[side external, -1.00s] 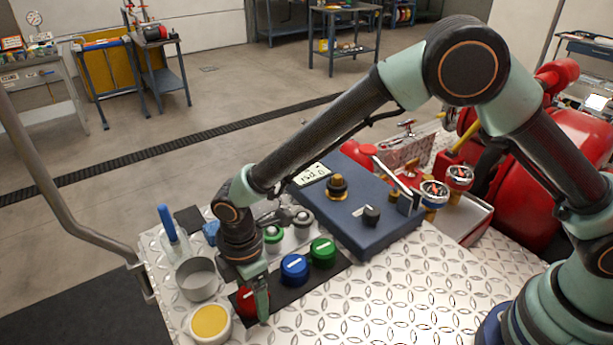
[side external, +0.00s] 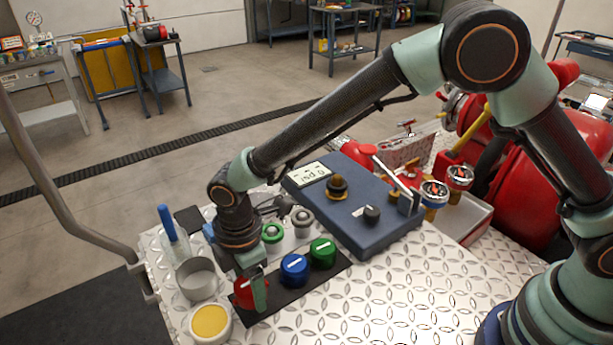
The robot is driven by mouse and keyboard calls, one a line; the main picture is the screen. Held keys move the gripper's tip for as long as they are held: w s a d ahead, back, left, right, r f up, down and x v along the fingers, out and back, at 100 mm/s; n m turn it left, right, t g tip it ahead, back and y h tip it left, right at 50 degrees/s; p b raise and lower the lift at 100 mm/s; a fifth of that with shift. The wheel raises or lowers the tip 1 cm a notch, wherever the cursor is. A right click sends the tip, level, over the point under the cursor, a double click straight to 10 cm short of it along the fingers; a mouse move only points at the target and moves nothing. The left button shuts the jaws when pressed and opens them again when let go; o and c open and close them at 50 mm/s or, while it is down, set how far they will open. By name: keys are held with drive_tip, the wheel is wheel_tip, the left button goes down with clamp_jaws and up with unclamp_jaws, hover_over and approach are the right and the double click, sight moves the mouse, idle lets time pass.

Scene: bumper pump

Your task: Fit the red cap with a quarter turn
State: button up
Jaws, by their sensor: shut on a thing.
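My gripper (side external: 252,291) points down at the left end of the black mat and is shut on the red cap (side external: 242,293). The fingers hide part of the cap. The cap looks at or just above the mat; the gap is too small to tell. A brass fitting (side external: 338,188) stands open on top of the blue pump box (side external: 375,232), up and right of my gripper. A small display (side external: 311,173) sits on the box's far left corner, beside the fitting.
A blue cap (side external: 294,268) and a green cap (side external: 322,252) stand on the black mat (side external: 335,268) right of my gripper. A metal cup (side external: 197,278) and a yellow-filled pot (side external: 210,322) stand left. A black knob (side external: 371,214) and lever (side external: 391,175) rise from the box.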

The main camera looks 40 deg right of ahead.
drive_tip(key=shift+r, duration=3)
drive_tip(key=shift+w, duration=0.1)
drive_tip(key=w+d+r, duration=0.2)
drive_tip(key=w+d, duration=0.2)
drive_tip(key=d, duration=0.3)
drive_tip(key=w+d+r, duration=0.2)
drive_tip(key=w+d, duration=0.3)
drive_tip(key=d, duration=0.2)
approach(338, 176)
drive_tip(key=shift+a+f, duration=0.25)
drive_tip(key=shift+a, duration=0.05)
drive_tip(key=shift+d, duration=0.2)
drive_tip(key=shift+d+f, duration=0.1)
drive_tip(key=shift+f, duration=2.25)
drive_tip(key=shift+f, duration=1.6)
drive_tip(key=shift+m, duration=0.3)
